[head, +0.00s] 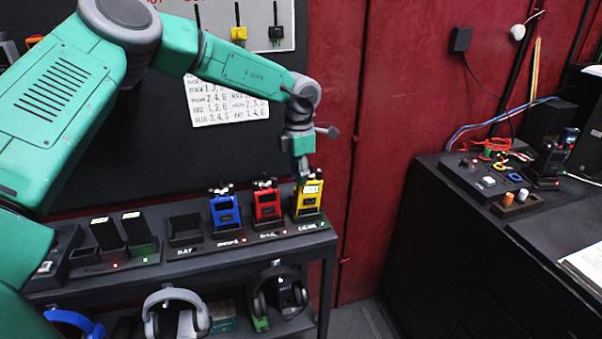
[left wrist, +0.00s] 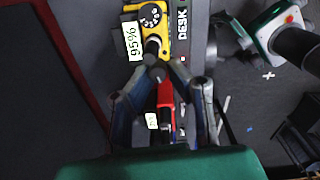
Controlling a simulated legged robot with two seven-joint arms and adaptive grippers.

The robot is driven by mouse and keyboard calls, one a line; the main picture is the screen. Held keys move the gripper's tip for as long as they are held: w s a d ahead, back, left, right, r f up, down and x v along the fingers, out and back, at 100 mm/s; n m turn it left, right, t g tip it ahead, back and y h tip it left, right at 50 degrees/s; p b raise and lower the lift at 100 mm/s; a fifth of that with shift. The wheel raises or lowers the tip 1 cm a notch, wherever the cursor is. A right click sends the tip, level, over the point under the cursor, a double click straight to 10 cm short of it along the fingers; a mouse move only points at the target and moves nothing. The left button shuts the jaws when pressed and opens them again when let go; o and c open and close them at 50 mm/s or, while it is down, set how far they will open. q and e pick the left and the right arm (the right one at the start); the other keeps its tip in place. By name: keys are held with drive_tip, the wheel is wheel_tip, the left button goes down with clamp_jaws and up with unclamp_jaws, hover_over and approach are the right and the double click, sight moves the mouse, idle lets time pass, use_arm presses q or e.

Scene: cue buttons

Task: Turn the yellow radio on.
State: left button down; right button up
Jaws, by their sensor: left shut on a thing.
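The yellow radio (head: 308,199) stands upright in its charger at the right end of the shelf top, its small screen lit. In the left wrist view the yellow radio (left wrist: 153,15) shows a round dark dial and a screen reading 95%. My left gripper (head: 300,172) is directly above it, pointing down. In the left wrist view the fingertips of my left gripper (left wrist: 151,62) close together on a knob at the radio's top, partly hidden by them. My right gripper is not in view.
The red radio (head: 267,204) stands close beside the yellow one, with the blue radio (head: 225,212) farther left. An empty charger (head: 185,229) is left of them. Headphones (head: 177,312) hang below. A black desk (head: 455,235) stands to the right, beyond a floor gap.

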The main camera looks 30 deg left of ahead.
use_arm(q)
drive_tip(key=shift+s+a+f+n+p, duration=0.15)
drive_tip(key=shift+a+n+p, duration=0.25)
drive_tip(key=shift+n, duration=0.3)
drive_tip(key=shift+d, duration=0.6)
drive_tip(key=c, duration=1.5)
unclamp_jaws()
drive_tip(key=shift+c, duration=0.2)
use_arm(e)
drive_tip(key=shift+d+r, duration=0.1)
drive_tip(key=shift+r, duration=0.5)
use_arm(q)
drive_tip(key=shift+a, duration=0.2)
